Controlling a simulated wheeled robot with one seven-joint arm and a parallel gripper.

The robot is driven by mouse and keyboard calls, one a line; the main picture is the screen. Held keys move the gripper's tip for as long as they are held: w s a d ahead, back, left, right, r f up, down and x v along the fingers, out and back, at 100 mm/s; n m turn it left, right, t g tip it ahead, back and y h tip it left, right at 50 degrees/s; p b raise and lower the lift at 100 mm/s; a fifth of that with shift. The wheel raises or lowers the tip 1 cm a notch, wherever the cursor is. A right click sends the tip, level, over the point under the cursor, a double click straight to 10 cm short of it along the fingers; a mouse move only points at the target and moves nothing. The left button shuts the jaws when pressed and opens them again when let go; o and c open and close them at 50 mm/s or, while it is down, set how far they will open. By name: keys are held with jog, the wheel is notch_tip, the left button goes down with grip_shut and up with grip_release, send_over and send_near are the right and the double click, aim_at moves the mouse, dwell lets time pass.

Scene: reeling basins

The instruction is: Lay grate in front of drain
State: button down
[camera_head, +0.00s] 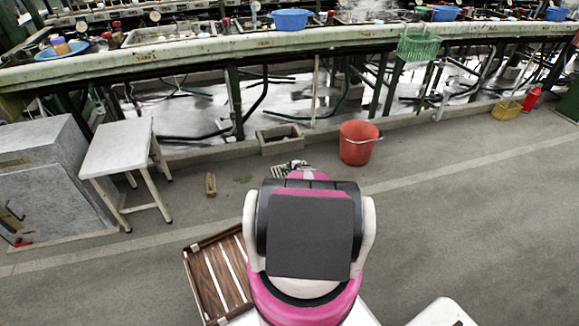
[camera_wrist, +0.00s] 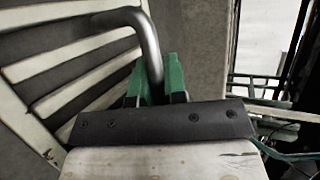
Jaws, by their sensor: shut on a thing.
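The grate (camera_wrist: 72,50) has pale slats with dark gaps and a bent grey metal handle (camera_wrist: 150,45). In the wrist view it fills the upper left. My gripper (camera_wrist: 157,85) has green fingers, shut around the handle. In the head view a small part of the grate (camera_head: 287,167) shows beyond my arm, which hides the rest and most of the gripper. A square concrete basin, seemingly the drain (camera_head: 283,149), lies just beyond the grate by the kerb. I cannot tell whether the grate touches the floor.
A red bucket (camera_head: 358,148) stands right of the drain. A small brown block (camera_head: 210,185) lies on the floor to the left. A white stool (camera_head: 118,148) stands further left by a grey block (camera_head: 40,180). A brown slatted tray (camera_head: 190,268) is at lower left.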

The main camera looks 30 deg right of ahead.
jog(key=c, duration=1.6)
grip_release()
jog(key=shift+f, duration=0.1)
jog(key=o, duration=0.4)
jog(key=shift+o, duration=0.2)
